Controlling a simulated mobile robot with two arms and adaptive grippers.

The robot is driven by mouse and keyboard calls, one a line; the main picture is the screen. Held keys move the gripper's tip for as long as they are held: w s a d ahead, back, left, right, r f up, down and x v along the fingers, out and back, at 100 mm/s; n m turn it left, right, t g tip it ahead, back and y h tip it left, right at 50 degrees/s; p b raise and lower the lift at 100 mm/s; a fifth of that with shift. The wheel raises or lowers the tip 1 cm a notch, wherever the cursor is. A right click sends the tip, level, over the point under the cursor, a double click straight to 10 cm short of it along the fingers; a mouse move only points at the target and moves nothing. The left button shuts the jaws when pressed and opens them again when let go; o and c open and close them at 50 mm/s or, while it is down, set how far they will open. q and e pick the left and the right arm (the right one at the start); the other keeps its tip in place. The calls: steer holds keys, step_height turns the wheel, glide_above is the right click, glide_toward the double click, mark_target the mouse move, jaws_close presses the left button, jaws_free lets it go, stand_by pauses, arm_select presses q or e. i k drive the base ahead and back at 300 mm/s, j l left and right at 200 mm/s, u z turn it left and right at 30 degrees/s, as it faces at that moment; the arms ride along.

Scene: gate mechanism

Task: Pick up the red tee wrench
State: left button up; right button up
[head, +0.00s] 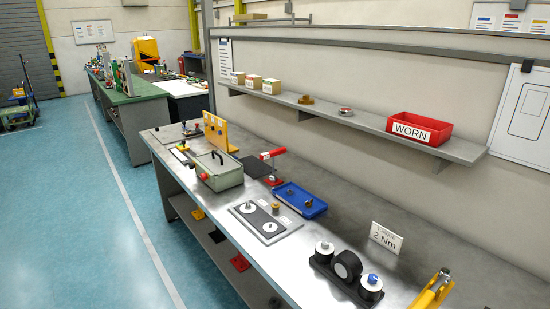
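A red T-shaped tool (273,154), which looks like the red tee wrench, stands upright on the workbench (330,215). Its red crossbar is on top, and its lower end is near a small red-and-dark piece by the blue tray. It is small here, so I cannot tell what holds it up. Neither of my grippers is in view.
A blue tray (300,201) with small parts lies right of the red tool. A grey-green box (218,171) with a black handle stands to its left. A shelf (370,122) with a red WORN bin (420,128) hangs above.

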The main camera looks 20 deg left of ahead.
mark_target(273, 178)
steer(key=i+j+z, duration=0.1)
steer(key=j, duration=0.25)
steer(key=i+j+z, duration=0.1)
steer(key=i+j, duration=0.15)
steer(key=j, duration=0.15)
steer(key=i+j+z, duration=0.1)
steer(key=j, duration=0.3)
steer(key=i+j+z, duration=0.1)
steer(key=j, duration=0.3)
steer(key=i+j+z, duration=0.15)
steer(key=j, duration=0.3)
steer(key=i+j+z, duration=0.1)
steer(key=j, duration=0.3)
